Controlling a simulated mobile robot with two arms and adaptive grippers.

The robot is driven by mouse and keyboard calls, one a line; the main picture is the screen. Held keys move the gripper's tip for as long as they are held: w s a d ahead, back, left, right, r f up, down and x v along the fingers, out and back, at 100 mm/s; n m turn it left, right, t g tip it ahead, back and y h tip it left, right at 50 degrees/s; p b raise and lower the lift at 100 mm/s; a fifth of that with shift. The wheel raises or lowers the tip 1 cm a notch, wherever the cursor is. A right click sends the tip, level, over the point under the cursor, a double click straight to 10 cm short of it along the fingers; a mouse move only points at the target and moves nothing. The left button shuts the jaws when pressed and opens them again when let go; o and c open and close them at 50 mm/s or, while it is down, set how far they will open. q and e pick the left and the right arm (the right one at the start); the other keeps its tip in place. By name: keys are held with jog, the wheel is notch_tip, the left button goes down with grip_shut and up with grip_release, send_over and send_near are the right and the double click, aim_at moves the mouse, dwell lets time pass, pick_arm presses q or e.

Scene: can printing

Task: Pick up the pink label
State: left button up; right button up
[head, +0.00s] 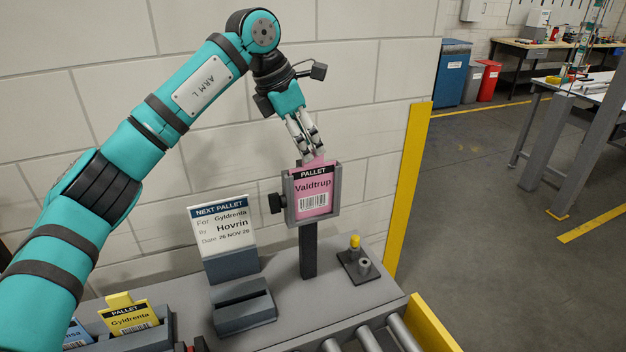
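The pink label (313,194) reads "PALLET Valdtrup" over a barcode. It sits upright in a grey frame holder (336,186) on a dark post, facing me. My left gripper (313,154) comes down from above, its fingertips at the pink tab on the label's top edge. The fingers look slightly apart with the tab at their tips; whether they are closed on it I cannot tell. My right gripper is out of view.
A yellow label (130,317) and a blue label (76,335) sit lower left.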

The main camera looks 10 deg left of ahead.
aim_at(311, 150)
pick_arm(q)
jog(key=p+x, duration=0.1)
jog(key=x, duration=0.2)
jog(key=shift+d+f, duration=0.2)
grip_shut()
